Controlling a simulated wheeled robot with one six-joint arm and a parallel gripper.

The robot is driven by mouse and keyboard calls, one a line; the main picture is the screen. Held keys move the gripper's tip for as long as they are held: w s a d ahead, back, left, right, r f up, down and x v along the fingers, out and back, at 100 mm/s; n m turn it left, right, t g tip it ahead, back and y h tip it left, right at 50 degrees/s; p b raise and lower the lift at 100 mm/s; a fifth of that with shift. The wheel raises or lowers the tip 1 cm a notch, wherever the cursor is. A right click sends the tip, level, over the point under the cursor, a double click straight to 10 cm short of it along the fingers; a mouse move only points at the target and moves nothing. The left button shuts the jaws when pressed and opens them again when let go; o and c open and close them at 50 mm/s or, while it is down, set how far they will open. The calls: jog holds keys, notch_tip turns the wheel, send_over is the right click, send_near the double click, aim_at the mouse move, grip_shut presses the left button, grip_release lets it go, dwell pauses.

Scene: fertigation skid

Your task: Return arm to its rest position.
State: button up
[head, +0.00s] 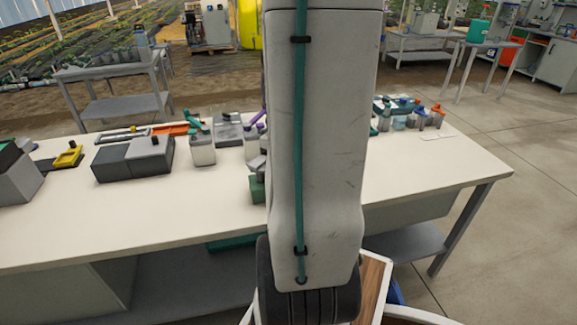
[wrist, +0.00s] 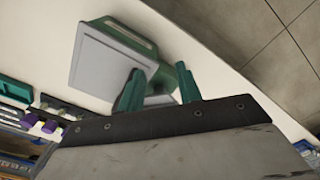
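My arm (head: 325,140) rises through the middle of the head view and covers part of the bench. My gripper is hidden in that view. In the wrist view my gripper (wrist: 159,80) has two green fingers standing well apart. A green body with a pale grey panel (wrist: 113,57) lies beyond the fingers, against the white bench top. Part of a green and grey thing shows behind the gap between the fingers. I see nothing clearly gripped.
The white bench (head: 130,215) carries grey boxes (head: 134,158), a yellow-handled part (head: 68,155), a white bottle with a green top (head: 202,150) and several orange-topped bottles (head: 419,118) at right. The bench's front strip is mostly clear. Concrete floor (head: 500,240) is open at right.

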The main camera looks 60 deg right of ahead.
notch_tip(320, 180, up, 7)
dwell(0.3)
jog(key=shift+s, duration=0.1)
jog(key=a+r, duration=0.4)
jog(key=a, duration=1)
jog(key=a+r+t, duration=0.1)
jog(key=a+r, duration=0.2)
jog(key=a, duration=1.2)
jog(key=shift+s+a+r, duration=0.3)
jog(key=shift+r, duration=0.1)
jog(key=o, duration=0.4)
jog(key=shift+a+r+n, duration=0.1)
jog(key=shift+a+n, duration=0.25)
jog(key=shift+n, duration=0.05)
